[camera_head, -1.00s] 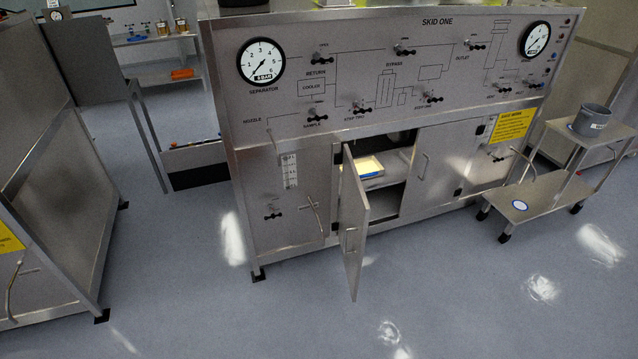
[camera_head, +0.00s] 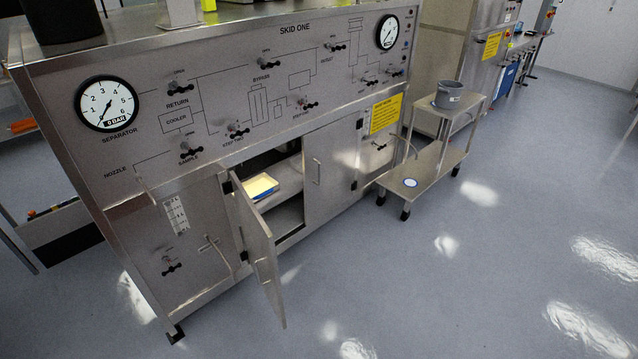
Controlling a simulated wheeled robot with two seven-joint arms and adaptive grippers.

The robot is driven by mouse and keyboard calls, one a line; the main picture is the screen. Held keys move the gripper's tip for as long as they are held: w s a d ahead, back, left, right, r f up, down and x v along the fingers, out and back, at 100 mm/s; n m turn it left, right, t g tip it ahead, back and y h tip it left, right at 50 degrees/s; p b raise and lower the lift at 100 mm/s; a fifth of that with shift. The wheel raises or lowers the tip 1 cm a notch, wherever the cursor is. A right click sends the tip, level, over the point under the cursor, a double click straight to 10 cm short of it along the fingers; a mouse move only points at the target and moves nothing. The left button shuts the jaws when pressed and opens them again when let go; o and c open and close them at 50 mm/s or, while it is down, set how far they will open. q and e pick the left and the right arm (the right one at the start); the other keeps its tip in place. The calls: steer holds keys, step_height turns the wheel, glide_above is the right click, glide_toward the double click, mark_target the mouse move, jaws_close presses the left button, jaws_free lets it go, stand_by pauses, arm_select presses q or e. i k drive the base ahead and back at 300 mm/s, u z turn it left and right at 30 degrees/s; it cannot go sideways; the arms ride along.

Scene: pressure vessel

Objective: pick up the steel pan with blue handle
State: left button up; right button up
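I cannot make out a steel pan with a blue handle for certain. A grey, round, open-topped pot (camera_head: 448,95) with a small pale label stands upright on the top shelf of the steel cart. No blue handle shows on it. Neither of my grippers is in view.
The SKID ONE panel (camera_head: 300,75) has gauges and valves. Its cabinet door (camera_head: 262,255) stands open into the floor space, showing a cream-topped item with a blue edge (camera_head: 262,187). The cart (camera_head: 425,165) has a blue-ringed white disc (camera_head: 410,183) below. Floor at right is clear.

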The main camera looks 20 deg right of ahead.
mark_target(261, 185)
steer(key=z, duration=0.4)
steer(key=i, duration=1.4)
steer(key=u, duration=0.55)
